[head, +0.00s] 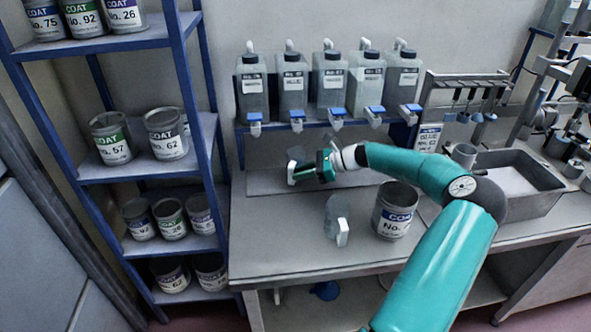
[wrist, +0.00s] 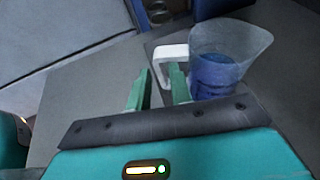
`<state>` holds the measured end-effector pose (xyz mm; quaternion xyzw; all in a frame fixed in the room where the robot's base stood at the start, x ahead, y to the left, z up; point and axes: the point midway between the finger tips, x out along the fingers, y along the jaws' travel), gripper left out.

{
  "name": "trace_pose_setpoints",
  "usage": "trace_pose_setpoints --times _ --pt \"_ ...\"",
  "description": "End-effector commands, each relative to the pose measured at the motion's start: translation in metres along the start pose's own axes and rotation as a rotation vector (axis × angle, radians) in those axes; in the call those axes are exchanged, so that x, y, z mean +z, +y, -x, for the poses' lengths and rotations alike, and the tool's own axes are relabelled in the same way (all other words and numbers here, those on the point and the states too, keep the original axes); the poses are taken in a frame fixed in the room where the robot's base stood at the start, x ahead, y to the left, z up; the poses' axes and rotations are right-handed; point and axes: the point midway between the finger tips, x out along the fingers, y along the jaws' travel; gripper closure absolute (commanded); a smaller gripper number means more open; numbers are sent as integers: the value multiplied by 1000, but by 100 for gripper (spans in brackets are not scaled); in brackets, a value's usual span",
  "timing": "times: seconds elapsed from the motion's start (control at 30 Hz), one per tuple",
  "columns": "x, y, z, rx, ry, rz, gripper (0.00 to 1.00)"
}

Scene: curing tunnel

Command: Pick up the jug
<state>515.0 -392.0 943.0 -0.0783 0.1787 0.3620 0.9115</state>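A clear jug (wrist: 222,60) with a white handle stands on the bench just ahead of my gripper, and its lower part looks blue. Its handle (wrist: 172,52) faces left in the wrist view, with its lower end near the gap between my fingertips. In the head view this jug (head: 297,154) is partly hidden by my gripper (head: 299,173). My gripper's green fingers (wrist: 160,82) are apart, and I see no grip on the handle. A second translucent jug (head: 336,210) with a white handle stands on the bench nearer the front.
A grey paint can (head: 392,212) stands right of the second jug. Several dispensers with blue taps (head: 327,85) line a rack above the bench (head: 270,230). A blue shelf (head: 195,125) with cans stands at left. A grey basin (head: 525,207) is at right.

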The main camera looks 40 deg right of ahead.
Motion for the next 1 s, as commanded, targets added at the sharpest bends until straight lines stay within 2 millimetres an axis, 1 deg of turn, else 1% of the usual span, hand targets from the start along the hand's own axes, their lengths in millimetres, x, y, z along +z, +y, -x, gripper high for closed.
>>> trace_pose_setpoints --times 0.03,0.1,0.2,0.27,0.47,0.5,0.57,0.6,1.0 --pt "0 1 -10 3 -4 -1 79" --pt "0 1 -21 2 -3 0 79" --pt "0 0 -32 1 -1 0 79" --pt "0 0 -36 0 -1 0 79" --pt "0 0 -37 0 0 0 79" --pt "0 0 -37 0 0 0 81" --pt "0 0 -37 0 0 0 93" --pt "0 0 -37 0 0 0 100" --pt "0 0 -36 -1 0 1 100"
